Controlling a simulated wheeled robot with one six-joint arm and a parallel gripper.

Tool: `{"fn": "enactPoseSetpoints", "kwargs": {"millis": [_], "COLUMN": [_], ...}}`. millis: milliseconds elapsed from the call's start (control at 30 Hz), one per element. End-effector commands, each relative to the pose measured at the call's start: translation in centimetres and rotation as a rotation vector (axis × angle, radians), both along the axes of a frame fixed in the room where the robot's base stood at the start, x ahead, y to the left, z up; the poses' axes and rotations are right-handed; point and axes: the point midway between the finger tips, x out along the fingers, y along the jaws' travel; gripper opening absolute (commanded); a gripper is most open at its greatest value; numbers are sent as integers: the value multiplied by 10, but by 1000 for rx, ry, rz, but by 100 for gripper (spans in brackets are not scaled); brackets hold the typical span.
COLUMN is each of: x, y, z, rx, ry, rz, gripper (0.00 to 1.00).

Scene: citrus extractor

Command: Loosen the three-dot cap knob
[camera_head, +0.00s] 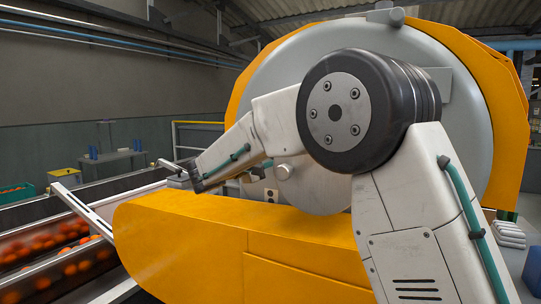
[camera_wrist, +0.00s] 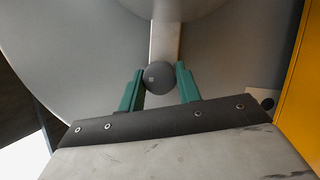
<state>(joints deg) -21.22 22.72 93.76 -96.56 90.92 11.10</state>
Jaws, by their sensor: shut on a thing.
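In the wrist view a dark grey round knob (camera_wrist: 161,77) sits in front of a pale upright strip on the grey machine face. A small light patch shows on its front; I cannot make out three dots. My gripper (camera_wrist: 161,84) has its two green fingers on either side of the knob and is shut on it. In the head view my arm reaches left across the machine, and the grip itself is too small and covered to read. A round grey knob (camera_head: 284,172) shows on the drum's face there; I cannot tell whether it is the same one.
The big grey drum face (camera_head: 270,85) has an orange housing around it, and an orange cover (camera_head: 200,235) juts out below. A small plate with a dark dot (camera_wrist: 266,102) is at lower right of the grip. A conveyor with oranges (camera_head: 50,245) runs at left.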

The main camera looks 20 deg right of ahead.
Motion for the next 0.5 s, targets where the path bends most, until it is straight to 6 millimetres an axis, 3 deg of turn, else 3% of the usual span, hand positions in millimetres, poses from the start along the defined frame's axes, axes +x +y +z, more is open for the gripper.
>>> {"fn": "enactPoseSetpoints", "kwargs": {"millis": [267,300,333,367,500], "x": [1,1,1,1,0], "y": [-1,-1,-1,0,0], "z": [1,1,1,1,1], "rx": [0,0,0,0,0], "ry": [-2,-2,-2,-2,-1], "rz": [1,1,1,1,1], "gripper": [11,42,50,55,55]}}
